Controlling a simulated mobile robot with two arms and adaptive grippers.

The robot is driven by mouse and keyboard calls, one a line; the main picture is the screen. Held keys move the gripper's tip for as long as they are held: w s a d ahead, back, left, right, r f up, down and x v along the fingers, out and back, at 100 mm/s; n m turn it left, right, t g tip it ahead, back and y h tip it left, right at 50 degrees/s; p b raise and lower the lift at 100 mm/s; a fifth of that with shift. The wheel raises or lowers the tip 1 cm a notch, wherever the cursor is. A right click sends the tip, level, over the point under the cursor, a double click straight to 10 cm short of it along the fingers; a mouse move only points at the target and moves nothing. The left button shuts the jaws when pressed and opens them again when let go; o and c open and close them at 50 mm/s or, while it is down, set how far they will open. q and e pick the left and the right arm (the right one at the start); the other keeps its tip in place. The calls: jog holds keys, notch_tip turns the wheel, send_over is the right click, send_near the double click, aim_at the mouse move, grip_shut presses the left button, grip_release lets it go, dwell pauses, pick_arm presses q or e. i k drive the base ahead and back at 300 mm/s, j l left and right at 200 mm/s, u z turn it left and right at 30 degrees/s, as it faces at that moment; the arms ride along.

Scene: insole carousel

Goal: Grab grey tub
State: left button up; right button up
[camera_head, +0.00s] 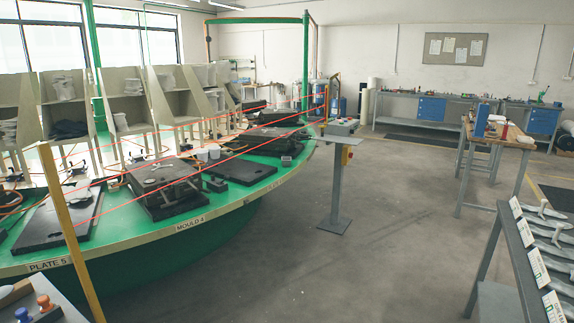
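I cannot make out a grey tub for certain. A plain grey shape (499,302) shows at the bottom right beside the sloped rack, cut off by the lower edge; I cannot tell if it is a tub or part of the rack. Neither of my grippers is in view.
A green carousel table (228,199) with dark moulds and plates fills the left, behind red lines and a yellow post (70,230). A control pedestal (337,185) stands mid-floor. A sloped rack (525,255) is at right, a wooden-topped table (510,135) behind. The floor between is clear.

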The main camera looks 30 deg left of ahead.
aim_at(286, 162)
jog(key=i+j+u, duration=0.15)
jog(key=i+u, duration=0.15)
jog(key=i, duration=0.25)
jog(key=i+u, duration=0.25)
jog(key=i, duration=1.55)
